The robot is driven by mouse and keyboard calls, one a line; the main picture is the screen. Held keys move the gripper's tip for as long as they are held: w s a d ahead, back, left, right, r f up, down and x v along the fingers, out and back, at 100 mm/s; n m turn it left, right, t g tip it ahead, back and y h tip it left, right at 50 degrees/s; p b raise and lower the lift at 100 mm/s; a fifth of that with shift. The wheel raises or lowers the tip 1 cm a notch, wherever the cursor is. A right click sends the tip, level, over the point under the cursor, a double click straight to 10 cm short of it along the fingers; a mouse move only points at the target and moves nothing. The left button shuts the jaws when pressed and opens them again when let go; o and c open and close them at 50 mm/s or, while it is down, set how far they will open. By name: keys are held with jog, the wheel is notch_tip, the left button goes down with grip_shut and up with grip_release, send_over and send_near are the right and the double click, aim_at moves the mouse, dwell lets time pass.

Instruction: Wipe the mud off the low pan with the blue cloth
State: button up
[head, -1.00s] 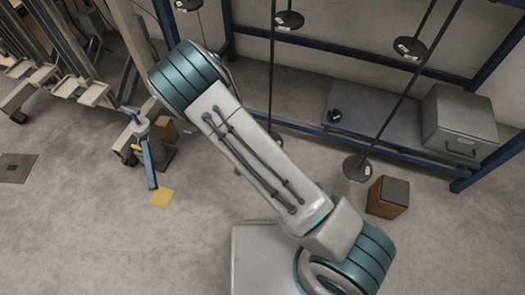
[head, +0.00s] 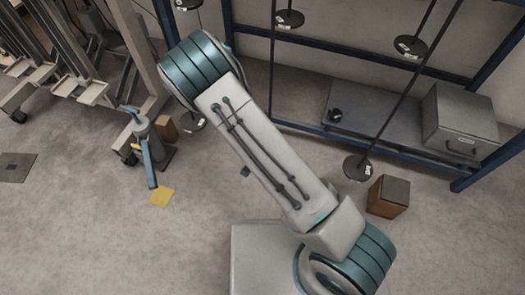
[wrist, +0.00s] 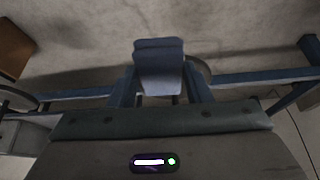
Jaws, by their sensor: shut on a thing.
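My gripper (wrist: 160,82) is shut on a folded blue cloth (wrist: 159,62), seen in the wrist view. A round pan (wrist: 198,70) shows as a curved edge just behind and right of the cloth. Whether the cloth touches it I cannot tell. In the head view my arm hides the gripper, the cloth and most likely this pan. Other dark round pans hang low on rods: one right of my arm (head: 357,167), one left of it (head: 193,122). I see no mud clearly on any pan.
A blue frame (head: 320,133) with a low shelf holds a grey metal box (head: 459,122). A brown box (head: 388,196) stands on the floor. Higher pans (head: 290,18) hang above. A yellow square (head: 162,196) lies on open floor at left.

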jog(key=shift+w+a+p, duration=0.2)
jog(key=shift+w+a, duration=0.05)
jog(key=shift+a, duration=0.4)
jog(key=shift+w+a+p, duration=0.15)
jog(key=shift+w+a, duration=0.05)
jog(key=shift+a, duration=0.4)
jog(key=shift+s+d+f+b, duration=0.15)
jog(key=shift+s+d, duration=0.1)
jog(key=shift+d, duration=0.4)
jog(key=shift+s+d+r+b, duration=0.15)
jog(key=shift+s+d, duration=0.1)
jog(key=shift+d, duration=0.35)
jog(key=shift+a, duration=0.1)
jog(key=shift+w+a+p, duration=0.25)
jog(key=shift+a, duration=0.4)
jog(key=shift+w+a+p, duration=0.2)
jog(key=shift+a, duration=0.4)
jog(key=shift+d, duration=0.1)
jog(key=shift+s+d, duration=0.2)
jog(key=shift+d, duration=0.45)
jog(key=shift+s+d, duration=0.2)
jog(key=shift+d, duration=0.4)
jog(key=shift+a, duration=0.15)
